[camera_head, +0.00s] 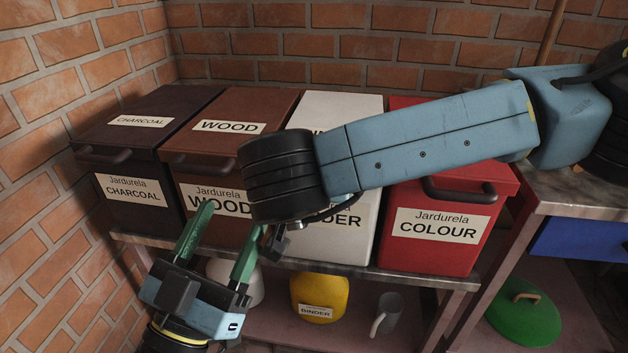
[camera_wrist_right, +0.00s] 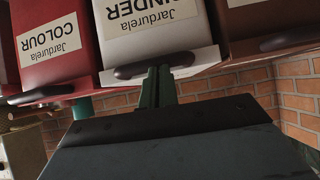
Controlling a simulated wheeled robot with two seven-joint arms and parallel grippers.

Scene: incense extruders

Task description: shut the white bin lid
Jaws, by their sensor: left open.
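The white bin (camera_head: 335,245) is the third in the row, with a BINDER label. Its lid (camera_head: 340,105) lies about level with its neighbours' lids in the head view; my right arm hides its front edge and handle. In the right wrist view, which is upside down, the white bin (camera_wrist_right: 150,42) shows with its dark handle (camera_wrist_right: 185,58). My right gripper (camera_wrist_right: 158,72) has its green fingers together, in front of the handle's middle; I cannot tell whether they touch. My left gripper (camera_head: 231,218) is open and empty, in front of the WOOD bin.
The charcoal bin (camera_head: 128,170), wood bin (camera_head: 180,190) and red colour bin (camera_head: 430,245) stand beside it on the metal shelf (camera_head: 400,276). Below are a yellow pot (camera_head: 318,290), a grey mug (camera_head: 387,312) and a green lid (camera_head: 525,320). Brick walls close the back and left.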

